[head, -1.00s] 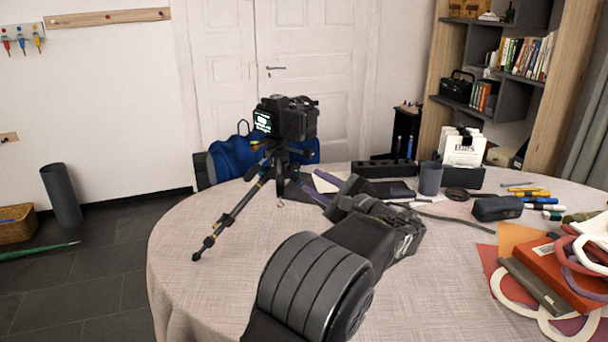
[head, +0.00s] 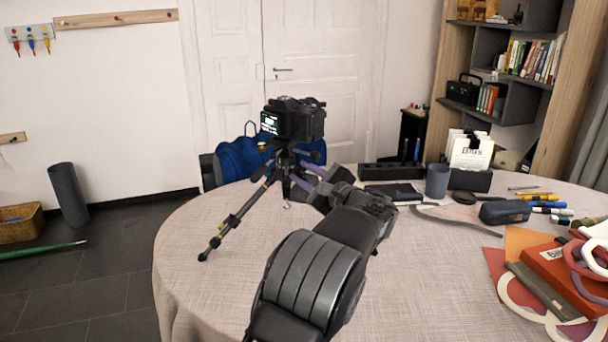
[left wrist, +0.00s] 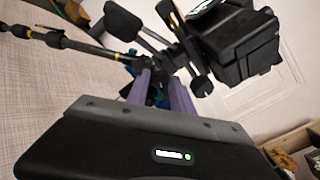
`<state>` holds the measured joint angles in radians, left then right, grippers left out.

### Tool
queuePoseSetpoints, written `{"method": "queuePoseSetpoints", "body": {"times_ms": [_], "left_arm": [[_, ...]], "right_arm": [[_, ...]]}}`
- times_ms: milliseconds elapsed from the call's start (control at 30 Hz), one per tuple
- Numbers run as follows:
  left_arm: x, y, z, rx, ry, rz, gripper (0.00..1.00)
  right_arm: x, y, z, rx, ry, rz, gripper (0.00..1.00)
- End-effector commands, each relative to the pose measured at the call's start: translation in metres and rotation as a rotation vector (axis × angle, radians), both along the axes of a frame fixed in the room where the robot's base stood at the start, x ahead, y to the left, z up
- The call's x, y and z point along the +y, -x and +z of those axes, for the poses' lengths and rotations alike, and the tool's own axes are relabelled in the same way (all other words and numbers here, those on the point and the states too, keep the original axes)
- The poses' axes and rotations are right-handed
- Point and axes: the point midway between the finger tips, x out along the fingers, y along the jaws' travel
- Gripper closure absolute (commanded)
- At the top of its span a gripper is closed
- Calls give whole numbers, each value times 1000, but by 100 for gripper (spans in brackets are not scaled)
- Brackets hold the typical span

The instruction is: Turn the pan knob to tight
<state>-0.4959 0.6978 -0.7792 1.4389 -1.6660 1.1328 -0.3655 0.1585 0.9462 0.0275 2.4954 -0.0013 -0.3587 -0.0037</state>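A black camera (head: 293,120) sits on a small black tripod (head: 232,222) on the round table; it also shows in the left wrist view (left wrist: 238,45). A small round black knob (left wrist: 201,87) shows on the tripod head under the camera, but I cannot tell for sure that it is the pan knob. My left gripper (head: 302,180) is right beside the tripod head, on its right. In the left wrist view its purple fingers (left wrist: 160,92) are apart, with nothing clearly held between them. The knob appears beside the right finger; contact is unclear. My right gripper is out of view.
The cloth-covered table (head: 200,285) is clear at front left. A dark cup (head: 437,180), a pencil case (head: 504,211), markers (head: 540,197) and a red book (head: 560,275) lie to the right. A blue bag (head: 236,160) is behind the tripod.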

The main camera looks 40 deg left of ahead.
Motion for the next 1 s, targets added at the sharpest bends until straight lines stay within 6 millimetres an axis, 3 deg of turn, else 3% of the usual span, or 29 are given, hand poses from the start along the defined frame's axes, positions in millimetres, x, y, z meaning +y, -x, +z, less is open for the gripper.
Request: {"method": "queuePoseSetpoints", "body": {"times_ms": [300, 633, 767, 1000], "left_arm": [[0, 0, 0, 0, 0, 0, 100], [0, 0, 1, 5, -1, 0, 100], [0, 0, 5, 53, -15, 1, 100], [-1, 0, 8, 249, -76, 0, 100]], "right_arm": [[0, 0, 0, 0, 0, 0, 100], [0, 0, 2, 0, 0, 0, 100], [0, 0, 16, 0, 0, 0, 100], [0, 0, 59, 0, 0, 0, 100]]}}
